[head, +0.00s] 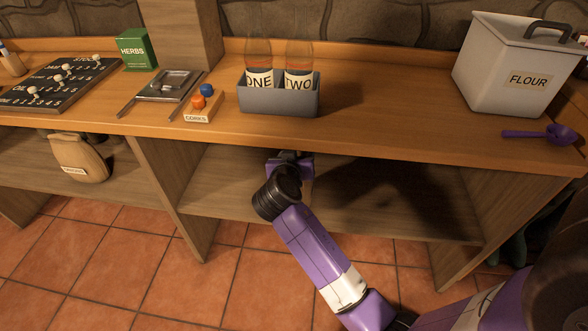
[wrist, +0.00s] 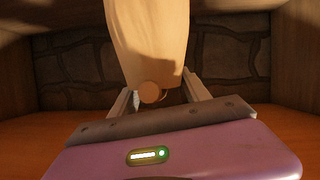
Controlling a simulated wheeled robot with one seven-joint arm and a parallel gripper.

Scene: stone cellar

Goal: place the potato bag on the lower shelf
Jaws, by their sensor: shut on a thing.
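My gripper (head: 291,161) reaches under the counter into the right bay, above the lower shelf (head: 390,212). In the wrist view my gripper (wrist: 158,92) is shut on a tan bag (wrist: 148,42), taken to be the potato bag. Its narrow end with a round knob lies between the fingers, and its wider body runs out of the top of the picture. No label shows on it. In the head view the arm and counter edge hide nearly all of the bag. I cannot tell whether it touches the shelf.
Another labelled tan sack (head: 79,158) sits on the left bay's shelf, its small label hard to read. A wooden divider (head: 172,190) separates the bays. On the counter stand a grey bottle holder (head: 279,100), a flour bin (head: 500,88) and a purple scoop (head: 553,135). The right bay's shelf looks clear.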

